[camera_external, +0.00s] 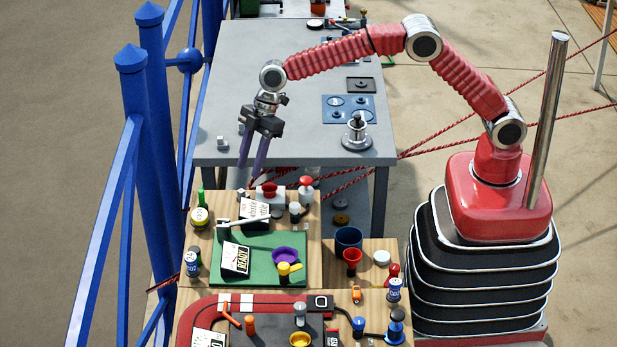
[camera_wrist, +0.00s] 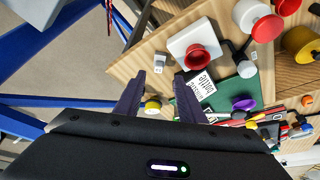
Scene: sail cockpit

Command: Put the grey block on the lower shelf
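A small grey block (camera_external: 222,142) sits near the left edge of the grey table (camera_external: 290,60) in the external view. A small pale block (camera_wrist: 159,62) lies on wood beyond the fingertips in the wrist view; I cannot tell whether it is the grey block. My gripper (camera_external: 251,165) hangs fingers down at the table's front left edge. Its fingers are spread with nothing between them, as the wrist view (camera_wrist: 158,90) also shows. A lower shelf (camera_external: 352,203) shows partly under the grey table, with round discs on it; the rest is hidden.
A wooden table (camera_external: 215,225) in front is crowded with a white box with a red knob (camera_wrist: 197,45), a green mat (camera_external: 285,270), cards, cups and bottles. Blue railing posts (camera_external: 140,120) stand close on the left. A metal stand (camera_external: 356,138) is on the grey table.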

